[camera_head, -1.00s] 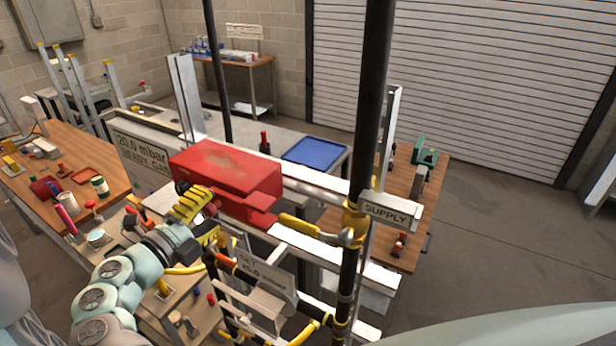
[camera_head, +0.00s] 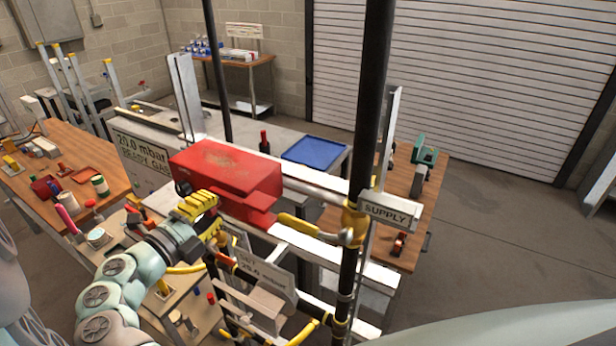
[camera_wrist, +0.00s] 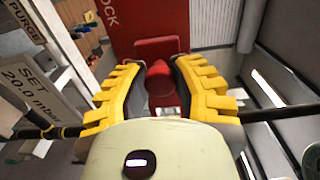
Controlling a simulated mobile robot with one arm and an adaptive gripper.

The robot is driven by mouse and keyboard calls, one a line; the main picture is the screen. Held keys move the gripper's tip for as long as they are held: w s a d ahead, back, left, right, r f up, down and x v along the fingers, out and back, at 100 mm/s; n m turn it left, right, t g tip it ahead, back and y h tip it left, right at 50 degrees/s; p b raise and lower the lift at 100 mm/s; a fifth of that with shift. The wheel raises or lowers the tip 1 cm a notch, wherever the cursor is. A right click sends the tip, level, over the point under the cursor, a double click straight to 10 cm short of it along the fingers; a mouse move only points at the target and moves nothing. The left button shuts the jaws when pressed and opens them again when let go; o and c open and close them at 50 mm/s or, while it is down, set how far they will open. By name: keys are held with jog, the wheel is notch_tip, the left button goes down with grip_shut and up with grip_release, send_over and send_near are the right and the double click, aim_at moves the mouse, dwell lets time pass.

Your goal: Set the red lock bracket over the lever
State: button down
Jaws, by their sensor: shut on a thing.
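The red lock bracket (camera_head: 225,170) is a large boxy piece with a stepped lower right end, in front of the white rail in the head view. White letters show on its face in the wrist view (camera_wrist: 147,18). My gripper (camera_head: 205,212), with yellow ribbed fingers, is at its lower left side. In the wrist view the fingers (camera_wrist: 163,85) are shut on its red rounded grip. The yellow lever (camera_head: 305,229) lies roughly level on the black supply pipe. The bracket's right end is close to the lever's free left end, apparently apart from it.
The black vertical pipe (camera_head: 362,150) with the SUPPLY sign (camera_head: 386,209) stands right of the lever. A SET plate (camera_head: 262,272) and lower yellow-handled piping are below. A blue tray (camera_head: 314,150) lies on the table behind. Floor at right is clear.

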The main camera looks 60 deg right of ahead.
aim_at(236, 210)
jog(key=shift+s+d+p, duration=0.2)
jog(key=shift+s+p, duration=0.1)
jog(key=shift+s, duration=1.9)
jog(key=c, duration=0.7)
grip_release()
jog(key=shift+w, duration=0.1)
jog(key=shift+a, duration=0.15)
jog(key=a, duration=0.8)
jog(key=s+a, duration=0.1)
jog(key=a, duration=0.2)
jog(key=shift+a, duration=0.4)
